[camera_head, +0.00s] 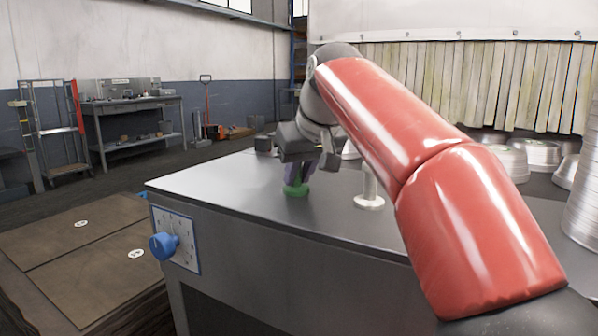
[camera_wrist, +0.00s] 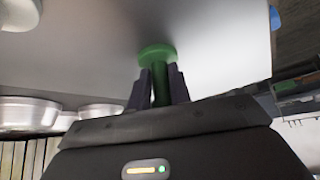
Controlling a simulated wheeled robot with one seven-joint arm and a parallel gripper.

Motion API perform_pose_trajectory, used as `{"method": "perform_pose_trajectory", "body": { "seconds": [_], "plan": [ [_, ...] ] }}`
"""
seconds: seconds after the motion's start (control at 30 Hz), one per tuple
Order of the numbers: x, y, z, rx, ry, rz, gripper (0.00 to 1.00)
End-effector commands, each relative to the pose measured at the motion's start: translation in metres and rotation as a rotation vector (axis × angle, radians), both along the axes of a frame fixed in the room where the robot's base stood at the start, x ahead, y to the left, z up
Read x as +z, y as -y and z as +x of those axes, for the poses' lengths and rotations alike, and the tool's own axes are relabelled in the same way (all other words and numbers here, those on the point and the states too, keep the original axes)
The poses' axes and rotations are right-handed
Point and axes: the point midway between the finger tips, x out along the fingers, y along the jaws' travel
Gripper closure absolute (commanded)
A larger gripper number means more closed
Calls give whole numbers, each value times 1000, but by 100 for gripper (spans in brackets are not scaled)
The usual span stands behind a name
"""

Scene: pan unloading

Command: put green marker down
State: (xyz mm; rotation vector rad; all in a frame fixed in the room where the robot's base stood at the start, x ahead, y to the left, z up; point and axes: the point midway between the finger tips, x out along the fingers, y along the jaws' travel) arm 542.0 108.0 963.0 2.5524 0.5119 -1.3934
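The green marker (camera_head: 295,189) is at the left part of the grey metal table, its round green base at or just above the tabletop; I cannot tell whether it touches. In the wrist view the marker (camera_wrist: 157,58) shows a wide green disc on a narrower green stem. My gripper (camera_head: 300,176) is above the base, with its dark fingers on both sides of the stem. In the wrist view my gripper (camera_wrist: 158,84) appears closed around the stem. The marker is upright in the head view, and its upper part is hidden by the gripper.
A white marker-like post (camera_head: 369,190) stands on the table (camera_head: 230,190) to the right of my gripper. Stacked metal pans (camera_head: 536,158) stand at the right. A blue knob (camera_head: 163,246) is on the table's front. The tabletop left of the gripper is clear.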

Motion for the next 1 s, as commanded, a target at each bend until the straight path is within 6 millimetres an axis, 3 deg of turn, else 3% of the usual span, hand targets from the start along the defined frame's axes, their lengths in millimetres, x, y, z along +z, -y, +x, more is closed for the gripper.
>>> {"method": "perform_pose_trajectory", "body": {
  "seconds": [0.03, 0.17, 0.53, 0.8, 1.0],
  "plan": [
    [0, 0, 0, 0, -1, 0, 74],
    [0, 0, 0, 0, -1, 0, 59],
    [-3, 0, 1, 0, 1, 0, 59],
    [42, 8, -26, 0, 2, -1, 59],
    [62, 13, -39, 0, 1, 0, 59]
  ]
}}
